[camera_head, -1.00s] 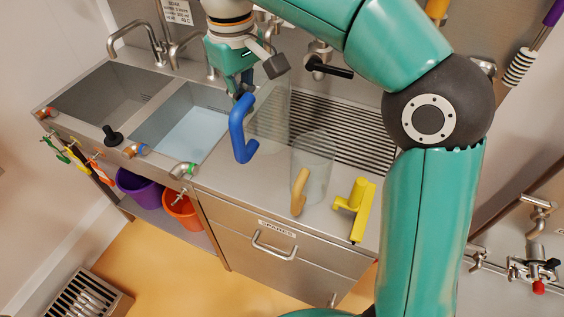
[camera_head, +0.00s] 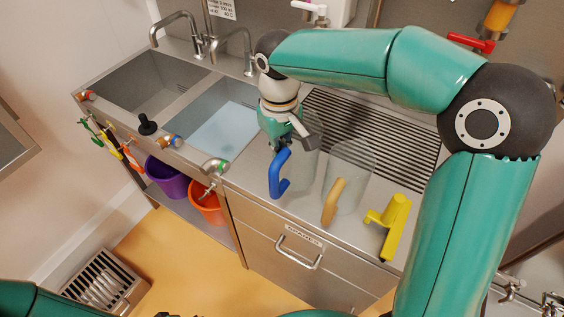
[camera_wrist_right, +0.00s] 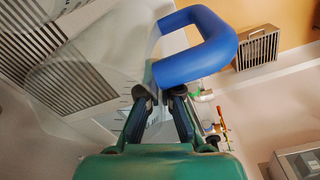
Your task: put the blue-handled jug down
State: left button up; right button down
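The blue-handled jug (camera_head: 305,165) is clear and upright over the steel counter, left of the tan-handled jug. Its blue handle (camera_head: 277,178) faces the front edge. My right gripper (camera_head: 288,142) is at the top of this handle and shut on it. In the right wrist view the blue handle (camera_wrist_right: 200,62) lies across my right fingertips (camera_wrist_right: 163,92), with the clear jug wall (camera_wrist_right: 115,45) beside it. I cannot tell whether the jug's base touches the counter. My left gripper is not in view.
A ribbed drainer (camera_head: 375,130) lies behind. A sink with pale blue liquid (camera_head: 222,128) is to the left. The counter's front edge is close.

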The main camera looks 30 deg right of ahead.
jog(key=shift+f, duration=2.4)
jog(key=c, duration=1.3)
grip_release()
